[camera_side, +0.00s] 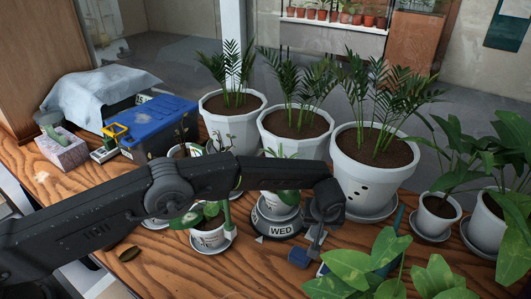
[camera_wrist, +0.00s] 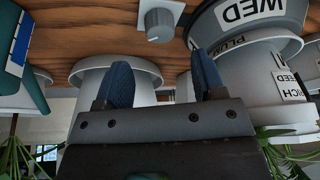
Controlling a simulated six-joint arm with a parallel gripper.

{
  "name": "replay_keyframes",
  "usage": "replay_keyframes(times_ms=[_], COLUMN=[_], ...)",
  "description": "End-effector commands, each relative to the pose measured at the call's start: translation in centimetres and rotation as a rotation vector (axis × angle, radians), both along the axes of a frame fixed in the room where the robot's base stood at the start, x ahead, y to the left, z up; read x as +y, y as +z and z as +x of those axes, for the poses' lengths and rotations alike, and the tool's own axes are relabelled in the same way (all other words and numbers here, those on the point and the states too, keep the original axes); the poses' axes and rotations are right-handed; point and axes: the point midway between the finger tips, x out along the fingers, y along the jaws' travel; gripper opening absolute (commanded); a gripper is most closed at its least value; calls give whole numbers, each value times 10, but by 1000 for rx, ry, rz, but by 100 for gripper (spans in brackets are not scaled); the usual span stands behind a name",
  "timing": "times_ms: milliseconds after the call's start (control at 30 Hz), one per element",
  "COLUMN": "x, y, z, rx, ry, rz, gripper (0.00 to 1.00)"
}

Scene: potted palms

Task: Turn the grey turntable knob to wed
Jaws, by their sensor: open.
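The dark turntable (camera_side: 262,225) stands mid-table with a white WED label (camera_side: 281,230) on its front side; a plant pot in a saucer sits on it. In the wrist view the WED label (camera_wrist: 250,10) shows at the top right. The grey knob (camera_wrist: 160,22) sits on a small pale base beside the turntable. I cannot make the knob out in the side view, where my gripper hangs in that area. My gripper (camera_side: 311,262) is just right of the turntable, pointing down. In the wrist view its two blue fingertips (camera_wrist: 163,75) are apart with nothing between them, and the knob lies beyond them.
A large white palm pot (camera_side: 362,170) stands close behind my gripper. A small potted plant (camera_side: 208,232) is left of the turntable, and leafy plants (camera_side: 375,270) crowd the front right. A blue bin (camera_side: 160,125) stands at the back left. Bare wood shows at the front.

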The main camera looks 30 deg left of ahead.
Motion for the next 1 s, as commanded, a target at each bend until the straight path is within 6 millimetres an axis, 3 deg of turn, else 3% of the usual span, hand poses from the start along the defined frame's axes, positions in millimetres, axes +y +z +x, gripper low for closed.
replay_keyframes(times_ms=[367,1000], x=[-11,63], y=[69,165], z=[-26,-40], rx=[-1,2], ry=[0,-134], rz=[0,-26], gripper=[63,63])
